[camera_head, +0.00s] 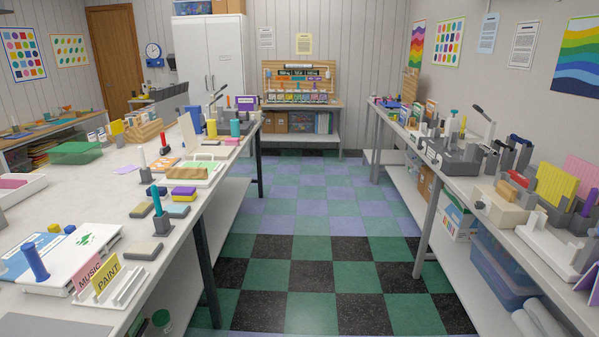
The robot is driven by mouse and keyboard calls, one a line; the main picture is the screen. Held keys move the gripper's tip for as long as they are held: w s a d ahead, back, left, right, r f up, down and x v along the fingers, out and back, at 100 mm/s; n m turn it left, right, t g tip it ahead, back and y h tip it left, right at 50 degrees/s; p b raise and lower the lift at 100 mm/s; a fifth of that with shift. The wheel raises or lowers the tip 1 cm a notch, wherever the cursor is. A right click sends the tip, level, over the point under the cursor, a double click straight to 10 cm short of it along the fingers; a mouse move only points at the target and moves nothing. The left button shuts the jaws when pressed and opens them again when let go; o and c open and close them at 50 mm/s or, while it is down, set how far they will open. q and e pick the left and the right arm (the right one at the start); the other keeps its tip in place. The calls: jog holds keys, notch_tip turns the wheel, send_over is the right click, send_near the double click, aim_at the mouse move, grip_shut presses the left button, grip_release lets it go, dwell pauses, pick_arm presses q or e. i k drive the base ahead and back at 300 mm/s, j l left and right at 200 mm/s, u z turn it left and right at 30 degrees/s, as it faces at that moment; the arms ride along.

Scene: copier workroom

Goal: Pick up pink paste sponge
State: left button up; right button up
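A flat pink pad (12,184), which looks like the pink paste sponge, lies in a white tray (38,186) at the left edge of the picture, on the left worktable (90,197). The tray is cut off by the picture's edge, so part of it is hidden. Neither of my grippers is in view.
The left table also bears a blue-handled stamp (36,262), a card stand (122,290), a teal marker (156,200) in a grey holder and several small pads. A right counter (480,215) holds office tools. The checkered aisle (320,270) between is clear.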

aim_at(228, 141)
jog(key=i+l+u, duration=0.25)
jog(key=i, duration=0.35)
jog(key=i+l+u, duration=0.25)
jog(key=i, duration=0.35)
jog(key=i+l+u, duration=0.2)
jog(key=i+l, duration=0.35)
jog(key=i+l+u, duration=0.35)
jog(key=l, duration=0.25)
